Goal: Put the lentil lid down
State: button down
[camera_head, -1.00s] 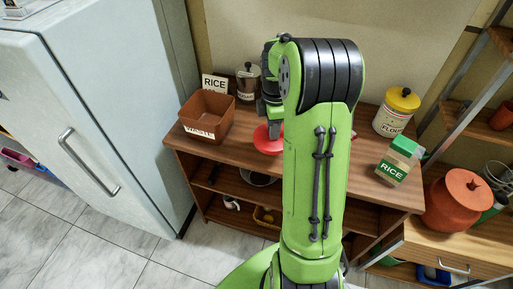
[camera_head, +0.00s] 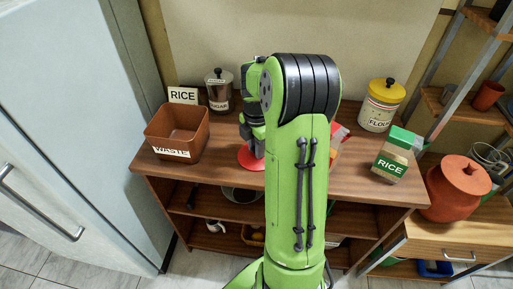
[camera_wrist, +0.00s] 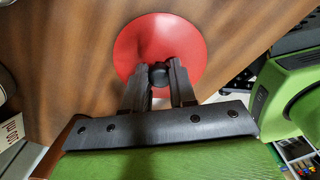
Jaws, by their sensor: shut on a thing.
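The lid is a red disc (camera_head: 250,159) with a dark knob, low over the wooden counter, right of the waste bin. It fills the upper middle of the wrist view (camera_wrist: 135,42). My gripper (camera_wrist: 160,73) is shut on the lid's black knob, one finger on each side. In the head view my gripper (camera_head: 253,140) is above the lid, and my arm hides its right part. I cannot tell whether the lid touches the counter (camera_head: 216,177). No lentil label shows.
A brown waste bin (camera_head: 163,124), rice sign (camera_head: 183,96) and sugar jar (camera_head: 219,90) stand left and behind. A flour canister (camera_head: 382,106) and green-topped rice box (camera_head: 394,156) stand right. A red-and-white item (camera_head: 339,134) is partly hidden by my arm.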

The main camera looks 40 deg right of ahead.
jog(key=c, duration=0.9)
grip_release()
jog(key=shift+f, duration=0.1)
notch_tip(320, 180, up, 12)
jog(key=p, duration=0.5)
jog(key=s+a+r+m, duration=0.1)
jog(key=a+r+m, duration=0.25)
jog(key=a, duration=0.25)
jog(key=s+a+r+m+t, duration=0.1)
jog(key=s+a+m+t, duration=0.1)
jog(key=s+a+m, duration=0.2)
jog(key=s+a+m+t, duration=0.1)
jog(key=s+a+m, duration=0.3)
jog(key=a, duration=0.3)
jog(key=s+a+r+m+t, duration=0.1)
jog(key=s+a+m+t, duration=0.1)
jog(key=s+a+m, duration=0.3)
jog(key=shift+s+a+r+t+b, duration=0.35)
jog(key=shift+s+a, duration=0.2)
jog(key=shift+s, duration=0.25)
